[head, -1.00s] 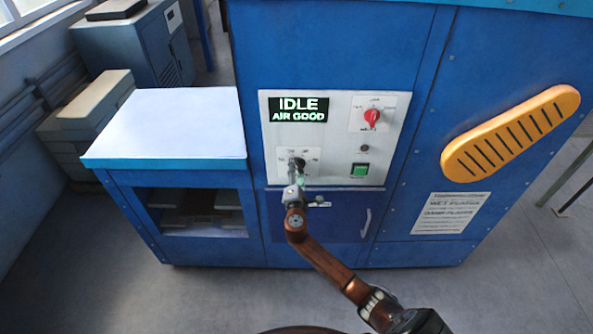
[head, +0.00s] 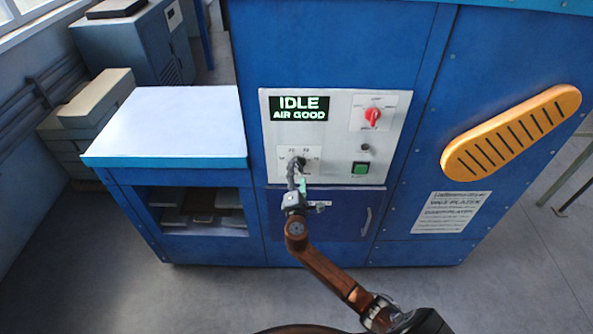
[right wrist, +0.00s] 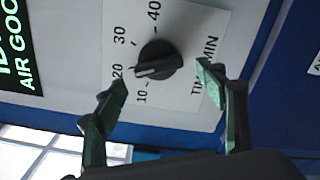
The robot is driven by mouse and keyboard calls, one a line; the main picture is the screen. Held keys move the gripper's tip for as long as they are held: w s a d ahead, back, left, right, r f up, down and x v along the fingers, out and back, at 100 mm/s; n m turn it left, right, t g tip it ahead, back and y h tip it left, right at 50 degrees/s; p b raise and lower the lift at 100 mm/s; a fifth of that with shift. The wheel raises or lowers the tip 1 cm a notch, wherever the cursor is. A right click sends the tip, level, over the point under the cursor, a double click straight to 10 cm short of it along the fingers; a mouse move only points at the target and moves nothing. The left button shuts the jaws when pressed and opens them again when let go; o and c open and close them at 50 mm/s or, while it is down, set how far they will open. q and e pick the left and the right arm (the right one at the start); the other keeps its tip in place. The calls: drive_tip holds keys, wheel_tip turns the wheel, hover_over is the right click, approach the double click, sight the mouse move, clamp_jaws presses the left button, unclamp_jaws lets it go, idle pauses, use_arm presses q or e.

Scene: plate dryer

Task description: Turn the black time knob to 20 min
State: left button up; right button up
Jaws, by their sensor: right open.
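The black time knob (head: 300,162) sits low on the white control panel, partly hidden by my right gripper in the head view. In the right wrist view the knob (right wrist: 160,59) stands on a plate marked 10, 20, 30, 40 and "TIME MIN". Its pale pointer line points towards the 20 mark. My right gripper (right wrist: 161,78) is open, with a green fingertip on each side of and a little below the knob; I see gaps between them and the knob. It also shows in the head view (head: 296,178). My left gripper is out of view.
A red switch (head: 372,117), a green button (head: 360,168) and a display (head: 299,108) reading "IDLE AIR GOOD" share the panel. A handle (head: 366,221) is on the drawer front below. A white-topped side table (head: 165,125) adjoins at left.

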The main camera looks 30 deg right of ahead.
drive_tip(key=v, duration=0.8)
drive_tip(key=shift+s+a, duration=0.15)
drive_tip(key=shift+s, duration=0.15)
